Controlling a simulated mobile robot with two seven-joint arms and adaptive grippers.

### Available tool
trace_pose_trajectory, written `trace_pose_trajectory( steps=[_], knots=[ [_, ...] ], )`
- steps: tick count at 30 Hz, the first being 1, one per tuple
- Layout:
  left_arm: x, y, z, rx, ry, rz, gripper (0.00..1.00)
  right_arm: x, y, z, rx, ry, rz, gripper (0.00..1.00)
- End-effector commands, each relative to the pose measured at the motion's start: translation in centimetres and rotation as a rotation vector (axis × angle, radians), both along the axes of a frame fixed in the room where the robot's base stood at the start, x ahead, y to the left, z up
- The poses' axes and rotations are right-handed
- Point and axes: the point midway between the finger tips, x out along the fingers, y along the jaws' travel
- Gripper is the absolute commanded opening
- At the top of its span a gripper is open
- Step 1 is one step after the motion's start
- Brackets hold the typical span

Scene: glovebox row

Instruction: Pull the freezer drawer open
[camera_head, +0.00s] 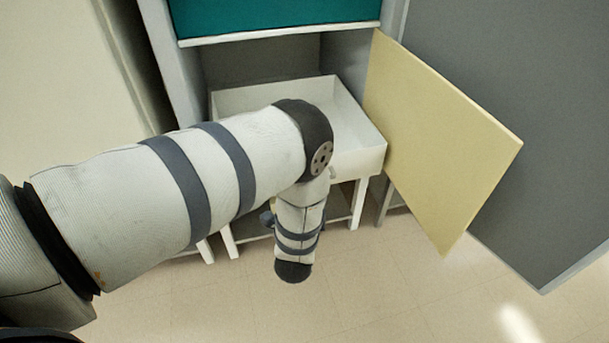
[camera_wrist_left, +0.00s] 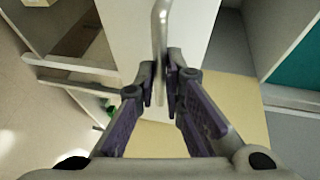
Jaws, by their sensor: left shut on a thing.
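The white freezer drawer (camera_head: 372,160) stands out from its compartment in the head view, and its inside looks empty where I can see it. My left arm crosses in front of it and hides part of its front and left side. In the left wrist view, my left gripper (camera_wrist_left: 161,72) is shut on the grey bar handle (camera_wrist_left: 160,22), with a finger on each side of it. The white drawer front (camera_wrist_left: 196,25) is behind the handle. In the head view the left fingers are hidden behind my arm. My right gripper is in neither view.
A pale yellow door (camera_head: 440,135) stands swung open right of the drawer. A teal panel (camera_head: 280,18) is above the compartment. A tall grey cabinet side (camera_head: 530,130) is at the far right. White legs (camera_head: 358,205) stand below the drawer. The tiled floor (camera_head: 390,290) in front is clear.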

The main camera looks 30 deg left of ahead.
Motion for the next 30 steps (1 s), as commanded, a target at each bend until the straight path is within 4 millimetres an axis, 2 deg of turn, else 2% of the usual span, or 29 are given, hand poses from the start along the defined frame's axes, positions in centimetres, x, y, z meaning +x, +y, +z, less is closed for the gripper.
trace_pose_trajectory(
  steps=[9, 21, 22, 24, 30],
  knots=[
    [-0.86, -1.07, 0.10, 0.000, -0.003, 0.000, 0.00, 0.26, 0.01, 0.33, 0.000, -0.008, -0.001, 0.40],
    [-0.93, -1.13, 0.07, 0.000, -0.003, 0.000, 0.00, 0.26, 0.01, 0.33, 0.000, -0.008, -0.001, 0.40],
    [-0.93, -1.13, 0.07, 0.000, -0.003, 0.000, 0.16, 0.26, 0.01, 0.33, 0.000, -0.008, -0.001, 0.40],
    [-0.92, -1.13, 0.07, 0.000, -0.003, 0.000, 0.30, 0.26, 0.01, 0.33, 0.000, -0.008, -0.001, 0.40],
    [-0.94, -1.13, 0.04, 0.000, -0.002, 0.000, 0.30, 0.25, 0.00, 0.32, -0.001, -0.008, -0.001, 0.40]
  ],
)
